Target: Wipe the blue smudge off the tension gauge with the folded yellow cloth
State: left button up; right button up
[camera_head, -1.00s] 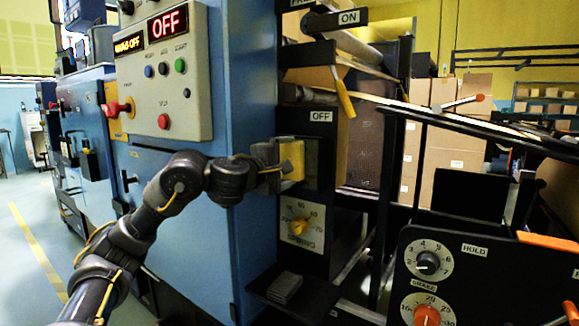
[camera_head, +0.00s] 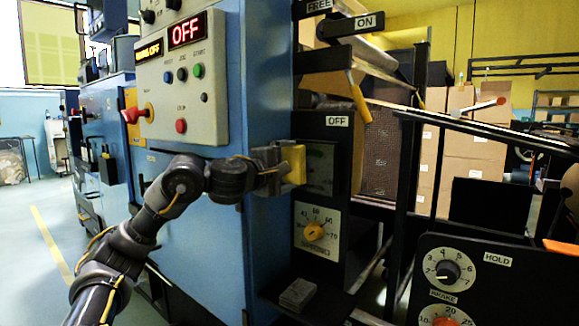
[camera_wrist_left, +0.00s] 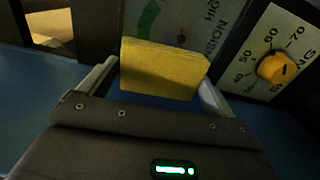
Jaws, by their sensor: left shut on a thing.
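The folded yellow cloth (camera_head: 295,164) is in my left gripper (camera_head: 284,166), which is shut on it. In the left wrist view the cloth (camera_wrist_left: 162,70) stands as a flat block between the two fingers. The tension gauge (camera_head: 320,168) is a dark face on the black panel just right of the cloth. The wrist view shows part of the gauge (camera_wrist_left: 166,20), with a green arc and a red mark, behind the cloth. The cloth hides its lower part. I cannot tell whether cloth and gauge touch. I make out no blue smudge. My right gripper is not in view.
A yellow spring dial (camera_head: 314,232) sits below the gauge, and an OFF label (camera_head: 338,121) above it. The blue cabinet (camera_head: 262,90) stands close behind my left gripper. A black ledge with a grey stack (camera_head: 297,293) juts out below. A slanted black rail (camera_head: 470,122) lies to the right.

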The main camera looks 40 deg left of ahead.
pick_arm(q)
jog(key=shift+s+p, duration=0.35)
jog(key=shift+s, duration=2.3)
jog(key=s, duration=0.3)
